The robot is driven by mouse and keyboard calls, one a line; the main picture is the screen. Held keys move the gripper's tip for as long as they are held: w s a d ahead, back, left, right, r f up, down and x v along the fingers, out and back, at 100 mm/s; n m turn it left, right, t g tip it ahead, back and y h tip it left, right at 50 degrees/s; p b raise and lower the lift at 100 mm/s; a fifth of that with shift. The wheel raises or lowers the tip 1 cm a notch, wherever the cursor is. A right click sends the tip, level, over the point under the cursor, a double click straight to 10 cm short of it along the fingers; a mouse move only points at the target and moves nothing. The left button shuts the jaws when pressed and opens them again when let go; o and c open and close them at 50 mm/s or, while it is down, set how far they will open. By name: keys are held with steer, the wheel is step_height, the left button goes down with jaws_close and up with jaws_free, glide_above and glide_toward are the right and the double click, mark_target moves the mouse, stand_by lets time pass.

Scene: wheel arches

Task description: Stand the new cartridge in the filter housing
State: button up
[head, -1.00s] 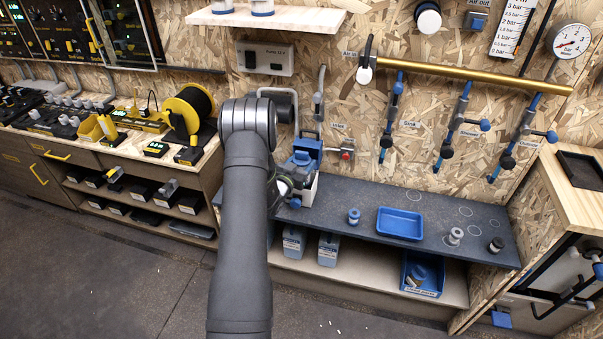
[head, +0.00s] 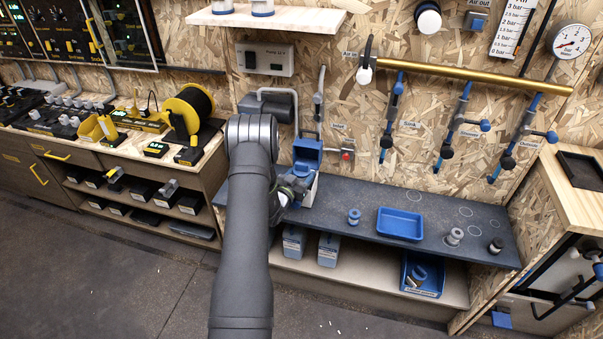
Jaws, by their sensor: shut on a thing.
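The unit that looks like the filter housing (head: 307,158) is a white box with a blue upper part, at the back left end of the dark bench. My gripper (head: 290,192) is low at its front, beside its lower left part, partly hidden by my own arm. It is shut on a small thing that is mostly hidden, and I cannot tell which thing. I cannot see into the housing. A small blue-and-grey cylinder (head: 354,217) stands upright on the bench to the right. A pale grey cylinder (head: 454,237) and a dark-topped one (head: 496,245) stand farther right. I cannot tell which is the new cartridge.
A blue tray (head: 400,223) lies on the dark bench (head: 375,185), with ringed empty spots to its right. Below are bottles (head: 328,249) and a blue bin (head: 422,274) holding a grey thing. Hanging valves (head: 387,140) and a brass pipe (head: 470,76) are on the wall.

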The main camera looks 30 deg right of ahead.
steer(key=o, duration=1.1)
steer(key=shift+o, duration=0.2)
steer(key=shift+r, duration=0.25)
steer(key=v, duration=1.2)
steer(key=shift+r, duration=0.35)
steer(key=x, duration=1.2)
steer(key=shift+f, duration=0.6)
steer(key=shift+r, duration=0.45)
